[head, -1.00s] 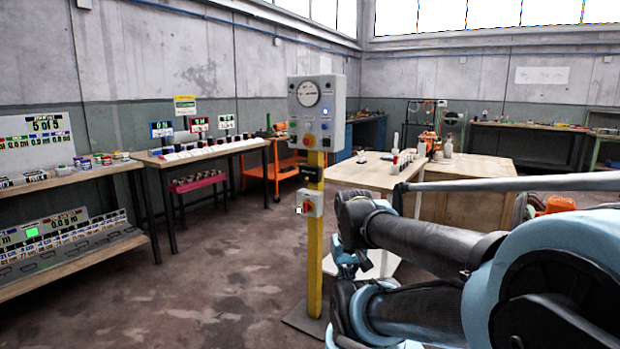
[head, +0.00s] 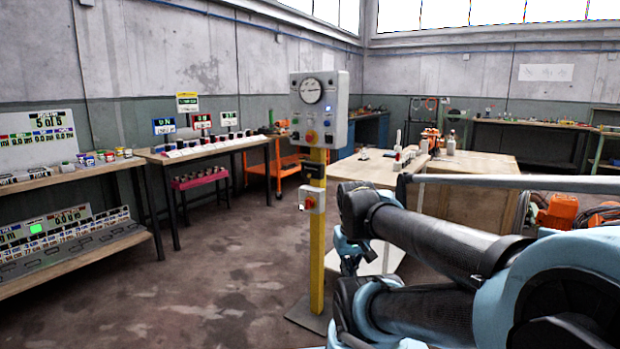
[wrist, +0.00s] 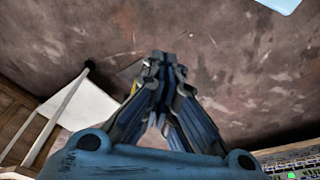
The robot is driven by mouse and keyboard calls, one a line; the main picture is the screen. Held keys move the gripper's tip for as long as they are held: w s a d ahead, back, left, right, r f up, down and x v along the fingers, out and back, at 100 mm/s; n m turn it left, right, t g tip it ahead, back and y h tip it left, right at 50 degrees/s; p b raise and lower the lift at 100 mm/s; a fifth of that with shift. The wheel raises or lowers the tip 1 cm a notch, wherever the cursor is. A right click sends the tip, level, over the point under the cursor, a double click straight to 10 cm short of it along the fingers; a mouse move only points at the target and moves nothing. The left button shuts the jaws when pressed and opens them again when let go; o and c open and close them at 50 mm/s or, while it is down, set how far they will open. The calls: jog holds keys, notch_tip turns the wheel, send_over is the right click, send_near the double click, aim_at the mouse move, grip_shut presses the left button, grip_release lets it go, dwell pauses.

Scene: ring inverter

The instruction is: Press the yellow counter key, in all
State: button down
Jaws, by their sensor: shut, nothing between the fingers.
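A grey control box (head: 320,108) with a round dial stands on a yellow post (head: 317,245) near the middle of the head view. It carries an orange-red knob (head: 311,136), a blue light and small buttons. A smaller box (head: 312,200) with a red button sits lower on the post. I cannot tell which part is the yellow counter key. My gripper (wrist: 162,58) is shut and empty in the wrist view, pointing at the bare floor. In the head view my arm is folded right of the post, and the gripper is mostly hidden behind it.
A bench (head: 205,150) with rows of dark-topped items and small displays stands along the left wall. A shelf (head: 105,165) with pots and meters is at the far left. A wooden table (head: 365,172) stands behind the post. The floor (head: 220,270) left of the post is clear.

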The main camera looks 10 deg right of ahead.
aim_at(309, 175)
jog(key=w+a+r+n+t+h, duration=0.15)
jog(key=w+r+n, duration=0.3)
jog(key=w, duration=0.95)
jog(key=w+r+n+t+h, duration=0.15)
jog(key=w+r+n, duration=0.35)
jog(key=w, duration=0.8)
jog(key=w+a+n+t, duration=0.2)
jog(key=w+a, duration=0.3)
jog(key=w, duration=0.8)
jog(key=w+a+n+t, duration=0.2)
jog(key=w+a+n, duration=0.3)
jog(key=w, duration=0.7)
jog(key=shift+w+a+r, duration=0.15)
jog(key=shift+w+a, duration=0.25)
jog(key=shift+a, duration=0.4)
jog(key=w+d, duration=0.5)
jog(key=w, duration=0.1)
jog(key=shift+w+d, duration=0.25)
jog(key=shift+w, duration=0.15)
jog(key=shift+w+d, duration=0.1)
jog(key=shift+d, duration=0.05)
jog(key=shift+w+d+r, duration=0.1)
jog(key=shift+w+d, duration=0.05)
